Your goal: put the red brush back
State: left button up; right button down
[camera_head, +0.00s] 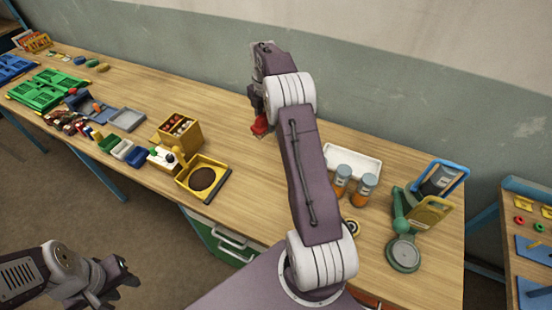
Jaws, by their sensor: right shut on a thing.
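A red thing, which looks like the red brush (260,127), shows just below my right gripper (258,112) over the back middle of the wooden table. My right gripper is shut on it, and my arm hides part of the jaws and the brush. I cannot tell whether the brush touches the table. My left gripper (122,278) is low at the left, in front of the table and over the floor. Its fingers are dark and small, and their gap is not clear.
A yellow-framed tray with a dark round pad (203,178) and a yellow box (180,130) stand left of centre. A white tray (352,160), two orange-filled jars (363,190) and a green stand (403,252) are at right. Table around the brush is clear.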

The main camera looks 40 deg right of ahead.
jog(key=shift+s+d+f+m, duration=0.15)
jog(key=shift+s+d+f, duration=0.1)
jog(key=shift+d, duration=0.35)
jog(key=shift+s+d+f+m, duration=0.1)
jog(key=shift+s+d+m, duration=0.1)
jog(key=shift+d, duration=0.4)
jog(key=shift+s+d+f+b, duration=0.2)
jog(key=shift+f+b, duration=0.2)
jog(key=shift+f, duration=0.2)
jog(key=shift+s+d+f+b, duration=0.1)
jog(key=shift+d+f+b, duration=0.1)
jog(key=shift+f+b, duration=0.3)
notch_tip(320, 180, down, 10)
jog(key=shift+f+b, duration=0.25)
jog(key=shift+b, duration=0.65)
jog(key=shift+w+f, duration=0.1)
jog(key=shift+f, duration=0.35)
notch_tip(320, 180, down, 3)
jog(key=shift+f+p, duration=0.1)
jog(key=shift+p, duration=0.3)
jog(key=shift+f, duration=0.4)
jog(key=c, duration=0.8)
grip_release()
jog(key=shift+o, duration=0.2)
